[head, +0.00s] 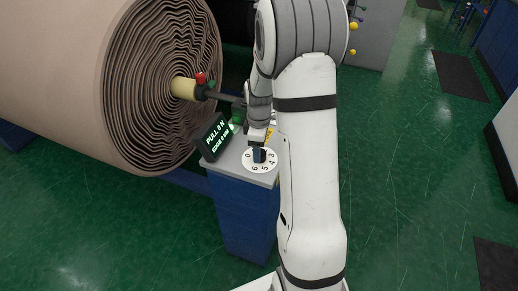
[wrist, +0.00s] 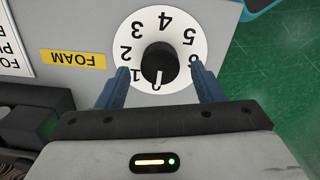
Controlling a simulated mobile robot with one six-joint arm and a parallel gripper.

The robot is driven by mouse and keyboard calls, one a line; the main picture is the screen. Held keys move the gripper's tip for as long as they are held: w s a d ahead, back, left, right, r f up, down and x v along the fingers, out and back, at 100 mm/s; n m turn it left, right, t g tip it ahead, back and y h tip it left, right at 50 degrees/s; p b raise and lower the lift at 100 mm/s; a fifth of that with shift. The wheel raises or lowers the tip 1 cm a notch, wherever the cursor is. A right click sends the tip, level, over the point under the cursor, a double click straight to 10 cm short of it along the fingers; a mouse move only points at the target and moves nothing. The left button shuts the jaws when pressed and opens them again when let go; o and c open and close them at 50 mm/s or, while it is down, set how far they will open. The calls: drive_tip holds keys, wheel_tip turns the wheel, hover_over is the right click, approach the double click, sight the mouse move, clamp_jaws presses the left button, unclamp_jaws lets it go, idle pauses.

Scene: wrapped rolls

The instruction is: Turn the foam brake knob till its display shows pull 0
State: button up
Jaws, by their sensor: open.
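The foam brake knob (wrist: 157,62) is black with a white pointer line and sits on a white numbered dial (wrist: 140,27). In the wrist view the pointer points down the picture, just past the 1; the marking at its tip is hard to read. A yellow FOAM label (wrist: 73,58) lies beside the dial. The display (head: 214,137) reads PULL 0 N, with a smaller EDGE line below. My gripper (wrist: 159,69) is open, its blue fingers on either side of the knob, with gaps visible. In the head view, my gripper (head: 259,139) is over the dial (head: 260,160).
The dial and display are on a grey-topped blue pedestal (head: 241,215). A large wrapped foam roll (head: 80,70) on a spindle stands close on the left. A dark block (wrist: 38,125) lies beside my gripper. Green floor is open to the right.

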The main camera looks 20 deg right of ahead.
wheel_tip(320, 180, up, 7)
drive_tip(key=shift+f, duration=0.1)
idle(0.5)
drive_tip(key=shift+s, duration=0.1)
drive_tip(key=s+a+r+m+t, duration=0.1)
drive_tip(key=s+a+r+m, duration=0.2)
drive_tip(key=s, duration=0.4)
drive_tip(key=s+a+r+m, duration=0.3)
drive_tip(key=s+a+m, duration=0.1)
drive_tip(key=s, duration=0.3)
drive_tip(key=s+a+r+m+t, duration=0.1)
drive_tip(key=s+a+r+m, duration=0.2)
drive_tip(key=s, duration=0.4)
drive_tip(key=shift+s+a+r+m+t+p, duration=0.2)
drive_tip(key=shift+a+r+m+t+p, duration=0.2)
drive_tip(key=shift+m, duration=0.3)
idle(0.9)
